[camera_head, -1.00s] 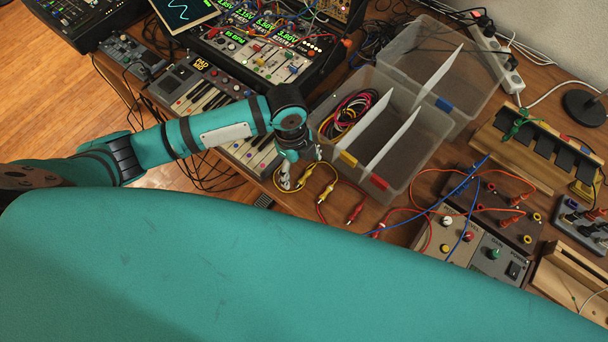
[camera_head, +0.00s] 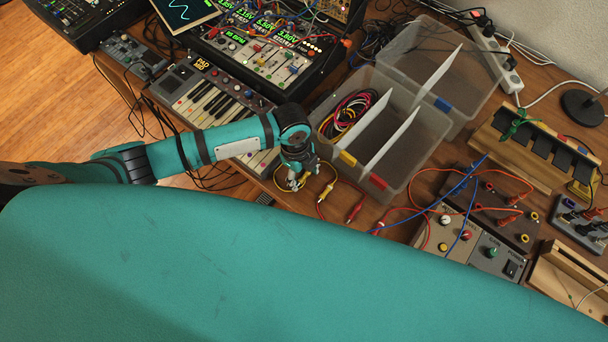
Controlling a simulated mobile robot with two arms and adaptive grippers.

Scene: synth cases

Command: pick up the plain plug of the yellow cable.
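The yellow cable (camera_head: 276,178) lies curled on the wooden table in front of the keyboard. One yellow plug (camera_head: 326,192) lies at its right end, beside the red cable. My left gripper (camera_head: 297,182) points down over the yellow cable, just left of that plug. It hides part of the cable and possibly its other end. Its fingers are small and partly covered by the wrist, so I cannot tell how far apart they are or whether they touch the cable. My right gripper is not in view.
A clear divided bin (camera_head: 408,165) with coloured tabs stands just right of my gripper, holding bundled cables. A red cable with red plugs (camera_head: 354,212) lies close by. Boxes with knobs (camera_head: 462,237) and orange and blue cables are at the right. My teal body covers the lower picture.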

